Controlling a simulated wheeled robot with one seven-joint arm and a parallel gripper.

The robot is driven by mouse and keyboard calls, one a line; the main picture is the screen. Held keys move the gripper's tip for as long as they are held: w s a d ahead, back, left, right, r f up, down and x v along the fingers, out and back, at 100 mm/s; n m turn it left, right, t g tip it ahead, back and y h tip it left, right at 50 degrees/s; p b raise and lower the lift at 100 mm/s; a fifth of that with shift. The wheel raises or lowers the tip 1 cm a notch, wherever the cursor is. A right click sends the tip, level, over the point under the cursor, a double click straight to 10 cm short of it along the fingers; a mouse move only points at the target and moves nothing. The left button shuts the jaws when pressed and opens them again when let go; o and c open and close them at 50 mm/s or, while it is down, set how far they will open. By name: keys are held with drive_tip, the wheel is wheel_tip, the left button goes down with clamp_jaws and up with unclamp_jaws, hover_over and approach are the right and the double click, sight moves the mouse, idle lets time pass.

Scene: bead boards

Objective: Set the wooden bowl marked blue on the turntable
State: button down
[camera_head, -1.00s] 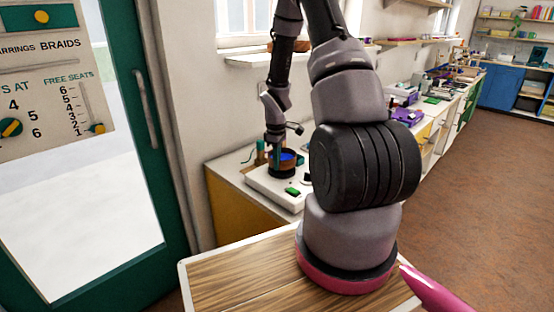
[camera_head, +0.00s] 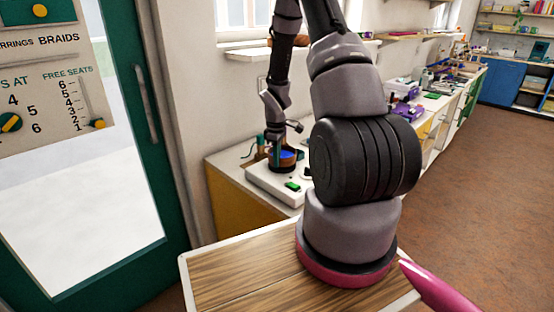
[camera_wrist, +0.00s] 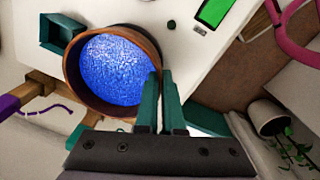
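The wooden bowl (camera_wrist: 76,82) has a brown wall and a blue inside. It fills the upper left of the wrist view. My gripper (camera_wrist: 160,78) has two teal fingers close together at the bowl's right rim, one over the inside and one outside, with the wall between them. In the head view the bowl (camera_head: 287,162) is with my gripper (camera_head: 275,148) at the white device on the far counter. I cannot tell whether its base touches what is under it. I cannot make out a turntable for certain.
A white device (camera_head: 262,183) with a green display (camera_wrist: 214,12) is beneath the bowl. A teal box (camera_wrist: 56,36) is beside the bowl. A potted plant (camera_wrist: 268,118) is at the wrist view's right. A green door (camera_head: 150,190) stands left; open floor (camera_head: 490,190) lies right.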

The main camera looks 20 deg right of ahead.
idle(0.3)
drive_tip(key=c, duration=1)
unclamp_jaws()
drive_tip(key=shift+o, duration=0.2)
drive_tip(key=shift+r, duration=0.1)
drive_tip(key=shift+r, duration=3.4)
drive_tip(key=shift+r, duration=0.1)
